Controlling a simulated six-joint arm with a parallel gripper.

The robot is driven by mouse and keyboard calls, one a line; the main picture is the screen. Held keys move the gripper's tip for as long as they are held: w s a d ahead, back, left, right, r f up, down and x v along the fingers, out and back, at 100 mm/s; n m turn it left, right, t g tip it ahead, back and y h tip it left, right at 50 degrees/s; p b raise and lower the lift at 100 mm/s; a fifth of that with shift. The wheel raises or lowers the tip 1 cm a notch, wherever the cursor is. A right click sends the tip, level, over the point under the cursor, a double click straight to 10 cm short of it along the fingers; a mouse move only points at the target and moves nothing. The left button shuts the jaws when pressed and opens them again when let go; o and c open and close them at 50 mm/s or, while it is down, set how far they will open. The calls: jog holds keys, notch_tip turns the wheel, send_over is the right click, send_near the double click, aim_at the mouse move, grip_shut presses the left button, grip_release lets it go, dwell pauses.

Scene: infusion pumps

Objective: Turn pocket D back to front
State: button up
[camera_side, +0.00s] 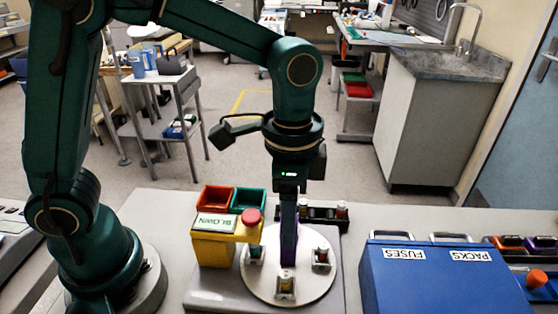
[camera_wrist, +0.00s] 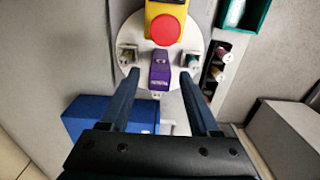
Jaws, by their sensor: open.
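A round white disc (camera_side: 272,291) lies on the grey bench and carries several small pockets. One pocket (camera_side: 255,254) is at its left, one (camera_side: 285,287) at the front and one (camera_side: 321,259) at the right, each holding a small part. I cannot read which is pocket D. A purple block (camera_wrist: 160,68) with small lettering stands on the disc between the side pockets in the wrist view. My gripper (camera_side: 288,258) points straight down over the disc. In the wrist view my gripper (camera_wrist: 158,78) is open, its fingers apart on either side of the purple block's line.
A yellow box (camera_side: 211,251) with a red button (camera_side: 252,216) and a "BLOWN" sign stands beside the disc. Red (camera_side: 216,196) and green (camera_side: 248,199) bins are behind. A dark rack (camera_side: 325,217) holds parts. A blue case (camera_side: 440,280) marked FUSES and PACKS is at right.

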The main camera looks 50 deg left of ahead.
jog(key=shift+f, duration=2.1)
grip_shut()
jog(key=shift+r, duration=0.1)
